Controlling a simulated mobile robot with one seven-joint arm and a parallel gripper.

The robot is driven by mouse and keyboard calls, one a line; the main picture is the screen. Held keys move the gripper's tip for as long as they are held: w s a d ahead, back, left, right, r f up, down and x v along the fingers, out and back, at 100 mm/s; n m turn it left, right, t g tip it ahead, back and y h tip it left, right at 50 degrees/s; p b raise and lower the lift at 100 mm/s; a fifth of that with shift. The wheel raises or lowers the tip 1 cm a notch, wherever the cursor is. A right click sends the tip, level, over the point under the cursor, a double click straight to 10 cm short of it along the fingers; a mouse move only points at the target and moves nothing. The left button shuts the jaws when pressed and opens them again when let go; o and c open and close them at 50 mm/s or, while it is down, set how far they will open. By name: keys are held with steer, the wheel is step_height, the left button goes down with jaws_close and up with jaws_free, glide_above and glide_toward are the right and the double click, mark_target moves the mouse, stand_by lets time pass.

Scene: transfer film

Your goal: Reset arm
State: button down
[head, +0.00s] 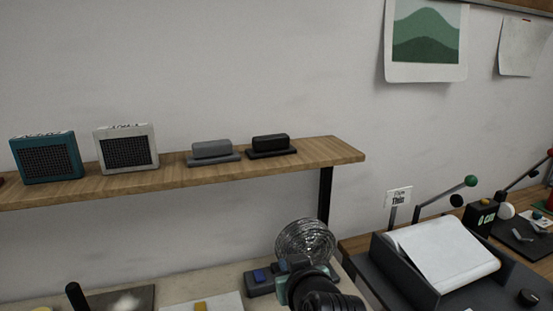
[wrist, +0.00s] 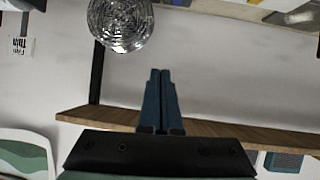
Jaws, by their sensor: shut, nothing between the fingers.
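My gripper (wrist: 160,73) is shut and empty in the wrist view, its two blue fingers pressed side by side. That view appears upside down, with the wooden shelf (wrist: 205,130) behind the fingers. In the head view, my dark wrist or arm end (head: 325,292) shows at the bottom centre, in front of the table; the fingers cannot be made out there. A shiny ribbed silver round object (head: 305,240) stands just behind it. It also shows in the wrist view (wrist: 121,22), apart from the fingertips.
The shelf (head: 345,155) holds a teal speaker (head: 46,157), a white speaker (head: 126,148), and grey (head: 212,150) and black (head: 270,145) blocks. A black bracket (head: 325,195) supports it. A tray with paper (head: 445,250) and levers stand right.

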steer(key=s+a+r+m+t+h, duration=0.15)
steer(key=r+t, duration=0.25)
steer(key=r, duration=0.8)
steer(key=s+r+t, duration=0.3)
steer(key=r+t, duration=0.1)
steer(key=r, duration=0.8)
steer(key=s+a+r+m+t+h, duration=0.1)
steer(key=s+r+t, duration=0.6)
steer(key=s+r, duration=0.8)
step_height(320, 180, up, 2)
steer(key=shift+s+m, duration=0.25)
steer(key=shift+m, duration=0.1)
